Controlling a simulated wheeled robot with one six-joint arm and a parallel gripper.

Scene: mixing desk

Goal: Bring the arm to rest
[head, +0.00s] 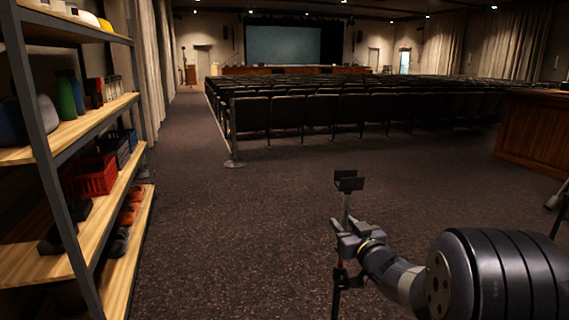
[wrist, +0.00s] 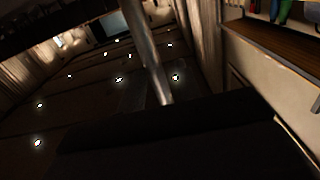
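My arm comes in from the lower right of the head view and reaches left at low height. In the wrist view, which is turned nearly upside down, a pale metal pole (wrist: 148,55) runs into a large dark shape (wrist: 170,145). No fingers can be made out there.
A shelf rack (head: 95,110) with bottles and a red crate (head: 92,175) stands close on the left. Rows of dark seats (head: 330,108) fill the middle distance. A wooden desk (head: 535,130) is at the right. Carpet between the rack and the pole is clear.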

